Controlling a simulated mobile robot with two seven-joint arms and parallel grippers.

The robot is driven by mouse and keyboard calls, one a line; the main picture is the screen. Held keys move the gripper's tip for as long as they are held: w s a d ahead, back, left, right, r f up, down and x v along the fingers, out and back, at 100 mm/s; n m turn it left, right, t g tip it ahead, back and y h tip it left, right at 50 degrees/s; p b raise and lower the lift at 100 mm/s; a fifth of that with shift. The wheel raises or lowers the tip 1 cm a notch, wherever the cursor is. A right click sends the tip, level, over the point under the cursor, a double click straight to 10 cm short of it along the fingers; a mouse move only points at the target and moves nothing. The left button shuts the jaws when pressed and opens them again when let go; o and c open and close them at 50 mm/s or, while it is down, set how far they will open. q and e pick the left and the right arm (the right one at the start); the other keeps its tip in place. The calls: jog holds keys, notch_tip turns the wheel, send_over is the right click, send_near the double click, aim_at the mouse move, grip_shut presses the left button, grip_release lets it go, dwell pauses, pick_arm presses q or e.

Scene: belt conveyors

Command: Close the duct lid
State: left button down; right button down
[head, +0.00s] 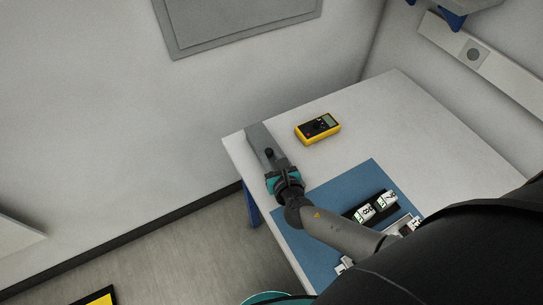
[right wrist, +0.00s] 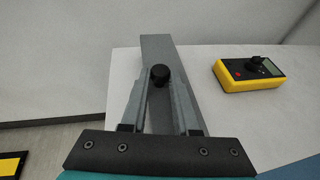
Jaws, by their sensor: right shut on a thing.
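The grey duct lid (head: 256,135) is a long flat strip at the table's far left corner; it also shows in the right wrist view (right wrist: 158,47). A black round knob (right wrist: 160,74) stands on it. My right gripper (head: 269,157) is shut on the knob, with one finger on each side, as the right wrist view (right wrist: 160,82) shows. The lid's near part is hidden by the gripper. I cannot make out the duct itself; my arm covers part of the blue mat (head: 289,226). My left gripper is out of view.
A yellow multimeter (head: 318,128) lies on the white table (head: 375,110), right of the lid. A black rail with white modules (head: 366,214) lies on the mat, close to my right forearm. The table's back right is clear. A wall stands beyond its far edge.

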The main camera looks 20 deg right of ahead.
jog(key=c, duration=0.7)
grip_release()
jog(key=shift+o, duration=0.2)
jog(key=p+v, duration=0.1)
jog(key=v, duration=1.4)
jog(key=shift+p, duration=0.4)
jog(key=shift+a+r, duration=0.1)
